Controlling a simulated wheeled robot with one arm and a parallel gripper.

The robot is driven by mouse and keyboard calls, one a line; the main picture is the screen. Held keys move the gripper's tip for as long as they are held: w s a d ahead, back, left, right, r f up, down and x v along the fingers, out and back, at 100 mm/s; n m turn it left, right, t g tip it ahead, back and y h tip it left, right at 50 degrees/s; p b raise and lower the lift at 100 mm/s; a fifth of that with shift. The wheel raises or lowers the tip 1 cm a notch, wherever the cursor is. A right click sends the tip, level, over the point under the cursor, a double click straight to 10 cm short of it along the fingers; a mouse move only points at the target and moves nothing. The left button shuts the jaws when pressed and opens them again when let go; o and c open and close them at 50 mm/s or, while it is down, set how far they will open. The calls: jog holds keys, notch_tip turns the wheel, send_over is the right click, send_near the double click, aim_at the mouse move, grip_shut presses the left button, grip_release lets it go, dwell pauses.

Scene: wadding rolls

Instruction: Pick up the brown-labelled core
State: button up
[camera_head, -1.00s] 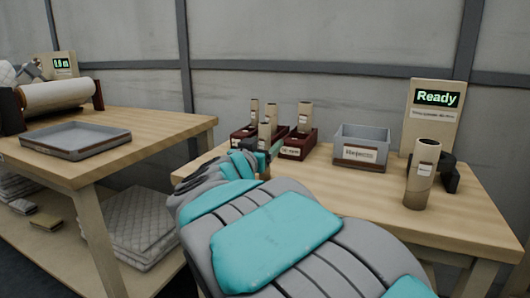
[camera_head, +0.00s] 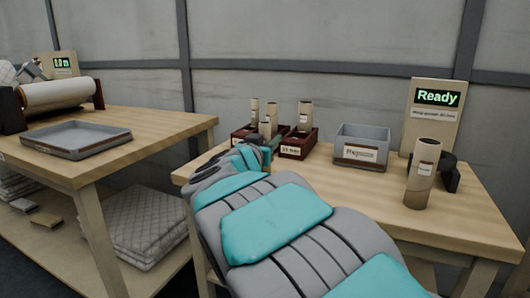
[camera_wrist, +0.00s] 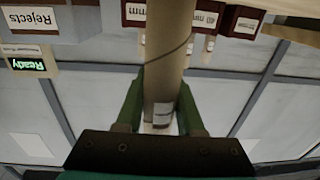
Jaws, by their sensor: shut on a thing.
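In the wrist view, a tan cardboard core (camera_wrist: 168,55) runs between the two green fingers of my gripper (camera_wrist: 160,98), which is shut on it. Its pale label (camera_wrist: 162,115) has a darker part, but I cannot make out its colour for sure. In the head view, my gripper (camera_head: 264,156) is mostly hidden by my arm, by the red-brown holders. Several upright cores show there: one at the back left (camera_head: 254,108), one in the middle (camera_head: 271,114), and one at the right (camera_head: 305,115). Another core (camera_head: 421,178) stands upright at the right, with a pale label.
Red-brown holders (camera_head: 298,149) and a grey rejects bin (camera_head: 361,151) stand on the right table (camera_head: 350,200). A "Ready" sign (camera_head: 436,98) stands behind a dark curved cradle (camera_head: 450,176). The left table holds a grey tray (camera_head: 75,145) and a roll (camera_head: 58,95).

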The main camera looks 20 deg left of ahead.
grip_shut()
jog(key=shift+r, duration=0.15)
